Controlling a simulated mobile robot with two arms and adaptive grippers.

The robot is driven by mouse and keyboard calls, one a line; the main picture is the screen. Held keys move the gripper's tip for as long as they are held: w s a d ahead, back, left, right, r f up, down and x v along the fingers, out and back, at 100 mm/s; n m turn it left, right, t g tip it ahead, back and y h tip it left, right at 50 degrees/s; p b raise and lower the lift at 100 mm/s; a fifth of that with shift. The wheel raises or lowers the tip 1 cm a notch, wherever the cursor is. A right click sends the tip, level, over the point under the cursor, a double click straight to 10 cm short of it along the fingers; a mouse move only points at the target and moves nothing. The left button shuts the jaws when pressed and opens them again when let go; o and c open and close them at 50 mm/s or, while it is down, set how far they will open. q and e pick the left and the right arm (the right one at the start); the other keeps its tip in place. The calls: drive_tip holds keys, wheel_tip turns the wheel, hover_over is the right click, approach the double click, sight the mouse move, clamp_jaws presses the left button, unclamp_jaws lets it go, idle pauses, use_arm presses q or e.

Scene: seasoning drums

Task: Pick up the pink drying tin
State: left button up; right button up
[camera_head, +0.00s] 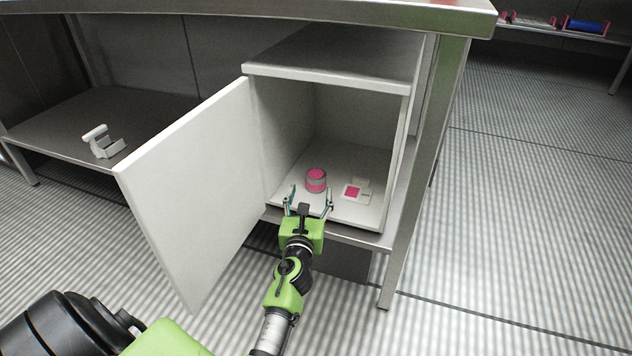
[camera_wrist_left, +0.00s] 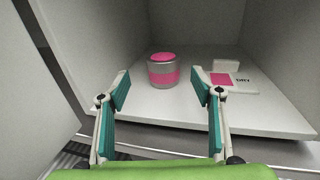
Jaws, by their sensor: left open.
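The pink drying tin (camera_head: 316,181) is a short round grey tin with a pink lid and a pink band. It stands upright on the floor of the open white cabinet. It also shows in the left wrist view (camera_wrist_left: 162,71), ahead of the fingers and between them in the picture. My left gripper (camera_head: 309,198) is open and empty at the cabinet's front edge, just short of the tin. Its teal finger pads show in the left wrist view (camera_wrist_left: 165,90). My right gripper is not in view.
A white card with a pink square (camera_head: 353,191) lies right of the tin. The cabinet door (camera_head: 190,185) stands open on the left. The cabinet side wall (camera_head: 398,160) bounds the right. A pale holder (camera_head: 103,142) sits on the lower shelf at far left.

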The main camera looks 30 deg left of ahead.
sight(315, 182)
use_arm(q)
drive_tip(key=b+x, duration=0.1)
drive_tip(key=x, duration=0.7)
drive_tip(key=shift+w+d, duration=0.15)
drive_tip(key=shift+d, duration=0.05)
drive_tip(key=c, duration=1.2)
